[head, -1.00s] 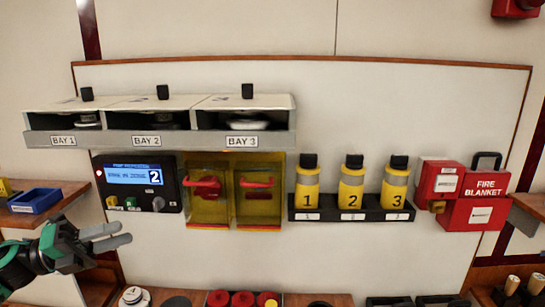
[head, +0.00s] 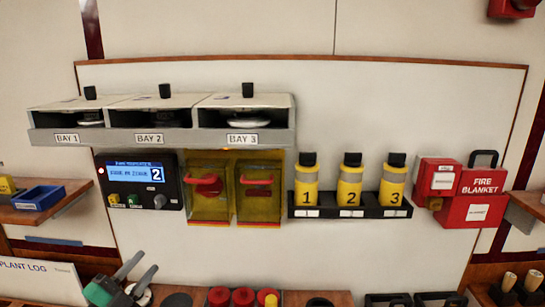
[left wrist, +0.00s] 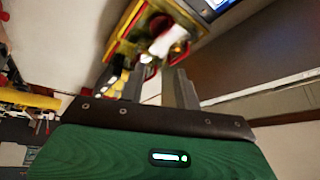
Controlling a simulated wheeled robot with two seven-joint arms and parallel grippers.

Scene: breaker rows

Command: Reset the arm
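My left gripper (head: 134,281) is low at the left in the head view, below the wall panel. Its two grey fingers point up and stand apart with nothing between them. In the left wrist view its fingers (left wrist: 160,88) also show apart and empty. Above it on the panel are the black control box (head: 140,181) with a lit blue screen reading 2, and two yellow covers with red handles (head: 206,184) and (head: 257,185). My right gripper is in neither view.
A shelf with three bays (head: 160,137) hangs above the control box. Yellow bottles (head: 350,187) numbered 1 to 3 stand in a black rack. A red fire blanket box (head: 475,205) is at the right.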

